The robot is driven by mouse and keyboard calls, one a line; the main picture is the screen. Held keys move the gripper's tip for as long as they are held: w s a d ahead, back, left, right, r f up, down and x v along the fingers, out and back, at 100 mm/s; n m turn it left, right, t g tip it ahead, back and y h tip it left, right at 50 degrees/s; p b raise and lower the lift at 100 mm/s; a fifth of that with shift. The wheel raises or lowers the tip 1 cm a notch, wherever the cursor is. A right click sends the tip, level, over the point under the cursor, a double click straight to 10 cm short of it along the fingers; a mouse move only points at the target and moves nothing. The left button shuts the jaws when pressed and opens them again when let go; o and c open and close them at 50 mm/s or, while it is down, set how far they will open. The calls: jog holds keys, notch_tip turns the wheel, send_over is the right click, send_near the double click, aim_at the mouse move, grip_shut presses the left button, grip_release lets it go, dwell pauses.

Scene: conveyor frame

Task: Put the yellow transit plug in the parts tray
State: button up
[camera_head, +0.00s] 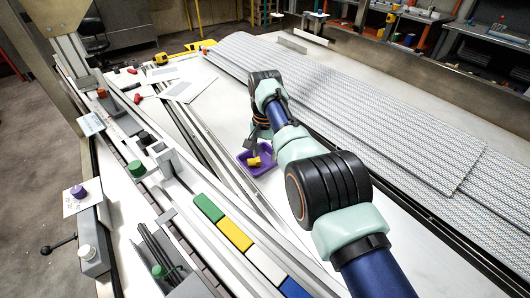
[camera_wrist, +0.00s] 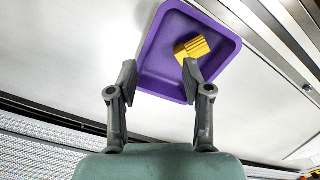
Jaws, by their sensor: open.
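The purple parts tray (camera_head: 246,169) lies on the white surface beside the metal rails, left of my arm in the head view. It also shows in the wrist view (camera_wrist: 160,66). The yellow transit plug (camera_wrist: 191,49) is inside the tray, toward its right side in the wrist view; it shows in the head view too (camera_head: 254,161). My gripper (camera_wrist: 160,75) is open, with its two fingers apart over the near part of the tray. The right fingertip appears close to the plug; I cannot tell whether they touch. Nothing is between the fingers.
Green (camera_head: 209,208), yellow (camera_head: 235,235), white and blue blocks sit in a row along the rail. A green knob (camera_head: 136,169) stands farther left. A patterned conveyor belt (camera_head: 370,120) runs along the right. White surface around the tray is clear.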

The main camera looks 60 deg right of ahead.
notch_tip(320, 180, up, 8)
jog(key=p, duration=0.6)
jog(key=shift+f, duration=0.1)
